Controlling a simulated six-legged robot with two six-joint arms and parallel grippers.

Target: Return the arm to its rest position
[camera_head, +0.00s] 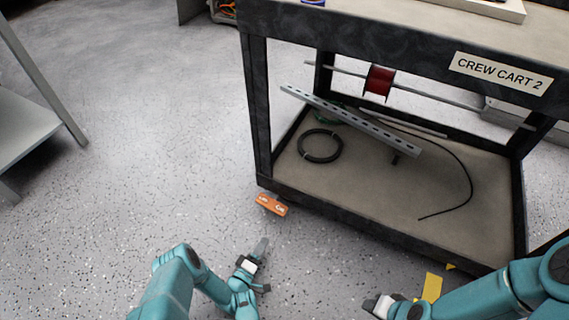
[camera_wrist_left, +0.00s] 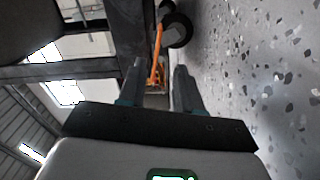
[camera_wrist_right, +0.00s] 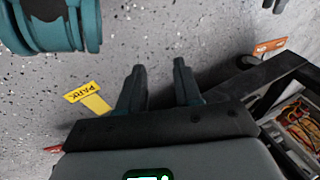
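My left arm (camera_head: 180,285) is teal and comes in at the bottom of the head view. My left gripper (camera_head: 263,266) is low over the bare floor, in front of the cart. In the left wrist view its two fingers (camera_wrist_left: 159,88) stand apart with nothing held between them. My right arm (camera_head: 500,292) comes in from the lower right. My right gripper (camera_head: 378,305) is at the bottom edge of the head view, only partly visible. In the right wrist view its fingers (camera_wrist_right: 160,85) are apart and empty, above speckled floor.
A dark-framed cart (camera_head: 400,62) labelled CREW CART 2 stands close ahead; its lower shelf (camera_head: 370,190) holds a black cable coil (camera_head: 320,146) and a slotted metal rail (camera_head: 350,120). Open floor lies left.

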